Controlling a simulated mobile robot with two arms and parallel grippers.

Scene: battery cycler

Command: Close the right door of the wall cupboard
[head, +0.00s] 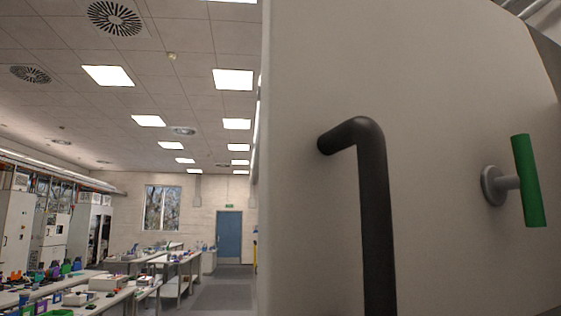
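A large pale grey-white panel (440,90) fills the right half of the head view, very close to the camera. A black bar handle (373,210) stands out from it, running down out of the bottom of the picture. A green lever (530,182) on a round metal mount sits on the panel's right part. I cannot tell whether this panel is the right door of the wall cupboard, nor whether any door is open. No cupboard interior or hinge shows. Neither of my grippers is in view.
Left of the panel is a long room. Workbenches (108,300) with small coloured items stand at the lower left. White cabinets (15,230) line the left wall. A blue door (229,237) is at the far end, with clear grey floor (222,288) before it.

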